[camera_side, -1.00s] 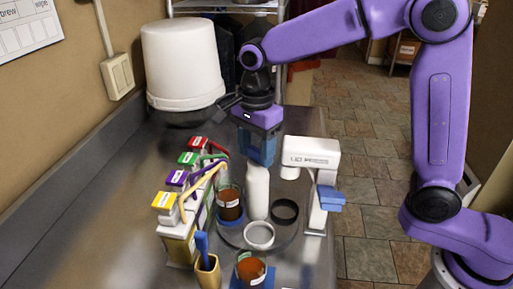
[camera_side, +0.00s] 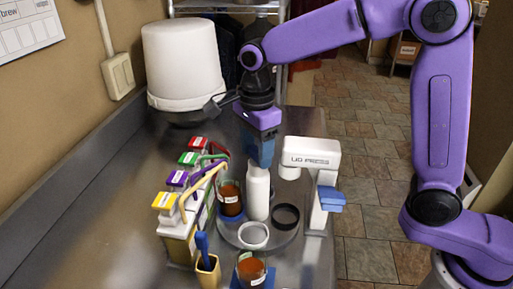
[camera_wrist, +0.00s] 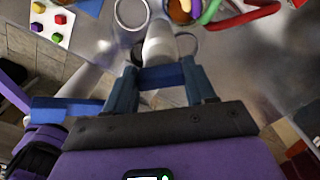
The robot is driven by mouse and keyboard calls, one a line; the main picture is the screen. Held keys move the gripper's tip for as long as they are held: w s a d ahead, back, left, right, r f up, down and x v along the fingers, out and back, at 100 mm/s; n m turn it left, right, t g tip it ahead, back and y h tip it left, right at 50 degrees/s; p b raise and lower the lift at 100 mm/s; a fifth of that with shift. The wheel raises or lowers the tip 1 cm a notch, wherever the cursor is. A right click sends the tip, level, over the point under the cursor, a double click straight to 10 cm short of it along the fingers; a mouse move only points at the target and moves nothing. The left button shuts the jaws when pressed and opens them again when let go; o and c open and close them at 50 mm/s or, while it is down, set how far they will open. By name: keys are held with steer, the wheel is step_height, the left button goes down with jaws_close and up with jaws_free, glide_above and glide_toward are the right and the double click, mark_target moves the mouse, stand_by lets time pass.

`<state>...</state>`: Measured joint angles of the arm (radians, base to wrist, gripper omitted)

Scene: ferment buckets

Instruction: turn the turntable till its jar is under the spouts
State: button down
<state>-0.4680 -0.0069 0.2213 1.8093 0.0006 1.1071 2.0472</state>
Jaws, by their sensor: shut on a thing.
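The round grey turntable (camera_side: 284,239) lies on the steel counter with a white post (camera_side: 257,196) at its middle. My gripper (camera_side: 260,164) is over the post and shut on its top; in the wrist view the blue fingers (camera_wrist: 161,76) close at the white post (camera_wrist: 158,42). The amber jar (camera_side: 231,206) with a white label stands on the turntable's left side, close to the spouts (camera_side: 214,167). I cannot tell whether it is exactly under them. A white ring (camera_side: 253,244) sits at the turntable's front and a black ring (camera_side: 286,226) at its right.
A second amber jar (camera_side: 251,270) stands in front of the turntable. A tan holder (camera_side: 208,272) with a blue tool is at front left. A white press (camera_side: 318,158) with a blue lever stands close on the right. A white bucket (camera_side: 184,65) is behind.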

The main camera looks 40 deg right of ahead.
steer(key=shift+f, duration=0.25)
steer(key=c, duration=0.6)
jaws_free()
steer(key=shift+c, duration=0.2)
steer(key=shift+r, duration=0.1)
steer(key=shift+r, duration=0.45)
step_height(320, 180, up, 16)
steer(key=shift+r, duration=0.25)
